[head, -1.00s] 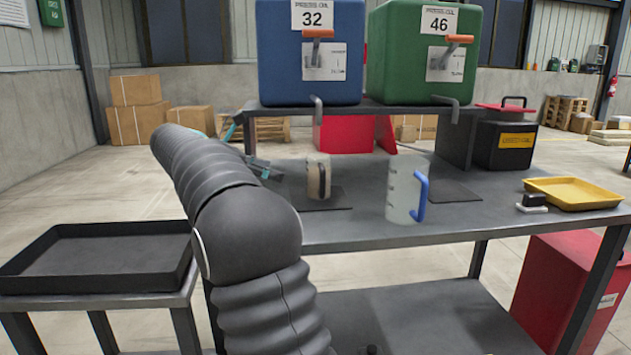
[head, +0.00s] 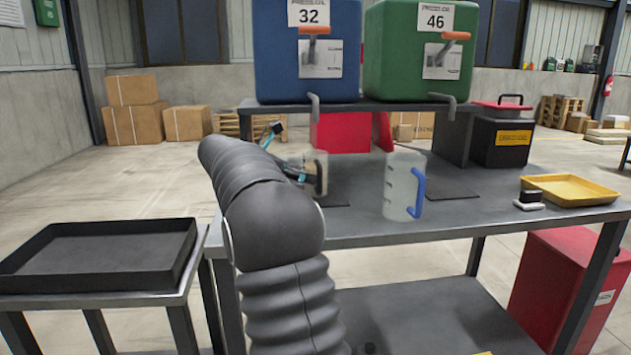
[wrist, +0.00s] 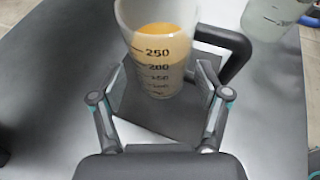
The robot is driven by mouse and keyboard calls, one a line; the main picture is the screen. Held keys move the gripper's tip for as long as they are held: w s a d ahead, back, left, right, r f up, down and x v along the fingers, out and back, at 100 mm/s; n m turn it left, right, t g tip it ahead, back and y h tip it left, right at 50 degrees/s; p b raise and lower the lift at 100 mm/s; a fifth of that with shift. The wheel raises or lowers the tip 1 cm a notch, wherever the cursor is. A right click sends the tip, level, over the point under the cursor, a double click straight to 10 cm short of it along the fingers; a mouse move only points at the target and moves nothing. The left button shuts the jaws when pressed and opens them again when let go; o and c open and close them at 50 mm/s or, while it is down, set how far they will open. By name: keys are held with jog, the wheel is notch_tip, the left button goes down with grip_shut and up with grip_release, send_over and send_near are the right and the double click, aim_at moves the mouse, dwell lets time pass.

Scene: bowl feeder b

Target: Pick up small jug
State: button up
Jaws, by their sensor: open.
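The small jug (wrist: 158,45) is a clear measuring jug with graduation marks, amber liquid and a dark handle. It stands upright on a dark mat (wrist: 160,115) on the bench. In the head view the jug (head: 316,172) is partly hidden by my arm and gripper. My gripper (wrist: 160,95) is open, with one finger on each side of the jug's lower part in the wrist view. I cannot tell whether either finger touches it. In the head view my gripper (head: 285,160) is at the jug's left side, mostly behind my arm.
A larger jug with a blue handle (head: 400,185) stands to the right on the bench. A yellow tray (head: 570,190) lies at the far right. Blue (head: 280,70) and green (head: 400,70) tanks stand on a shelf behind. A black tray (head: 100,260) sits on a side table at left.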

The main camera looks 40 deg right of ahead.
jog(key=x, duration=0.3)
jog(key=shift+d+f, duration=0.1)
jog(key=shift+d, duration=0.2)
jog(key=c, duration=1.1)
jog(key=shift+o, duration=0.2)
